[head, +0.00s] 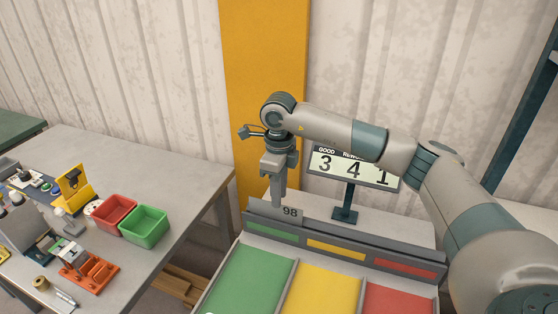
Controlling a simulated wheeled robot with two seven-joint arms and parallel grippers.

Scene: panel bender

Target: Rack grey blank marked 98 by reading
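The grey blank marked 98 (291,212) stands upright at the left part of the grey rack (374,248), its number facing me. It is above the gap between the green and yellow labels on the rack's front. My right gripper (279,203) points down with its fingertips at the blank's upper left edge. The fingers show edge-on, so I cannot tell whether they are shut on the blank or apart. The blank's lower edge is hidden behind the rack's front. A sign (353,167) behind the rack reads GOOD, REWORK and a covered word, above 3, 4 and 1. My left gripper is out of view.
Green (249,281), yellow (322,291) and red (398,300) lanes slope in front of the rack. On the left table (188,180) are a red bin (114,214), a green bin (144,227) and several tools. My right arm partly covers the sign.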

